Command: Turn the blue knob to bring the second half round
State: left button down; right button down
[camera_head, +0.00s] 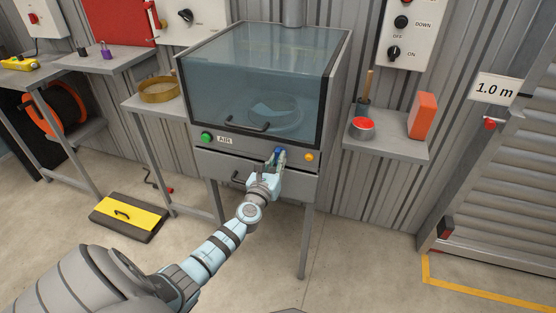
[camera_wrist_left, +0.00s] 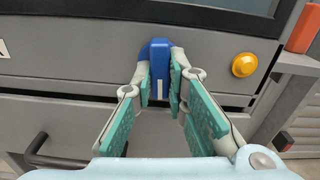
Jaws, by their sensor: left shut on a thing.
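The blue knob (camera_head: 279,151) is on the front panel of a grey cabinet (camera_head: 314,187) with a clear hood. In the left wrist view the knob (camera_wrist_left: 156,58) stands upright with a white mark at its lower end. My left gripper (camera_head: 277,158) is at the knob, and in the left wrist view its green-padded fingers (camera_wrist_left: 160,85) are shut on it from both sides. Inside the hood (camera_head: 225,85) a round object (camera_head: 275,112) shows dimly through the tinted pane; its halves cannot be told apart. My right gripper is not in view.
An orange-yellow button (camera_head: 309,157) is right of the knob, and a green button (camera_head: 207,137) sits left by the "AIR" label.

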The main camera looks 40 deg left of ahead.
pick_arm(q)
jog(key=shift+f+m, duration=0.1)
jog(key=shift+m, duration=0.4)
jog(key=c, duration=1.6)
grip_release()
jog(key=v, duration=1.2)
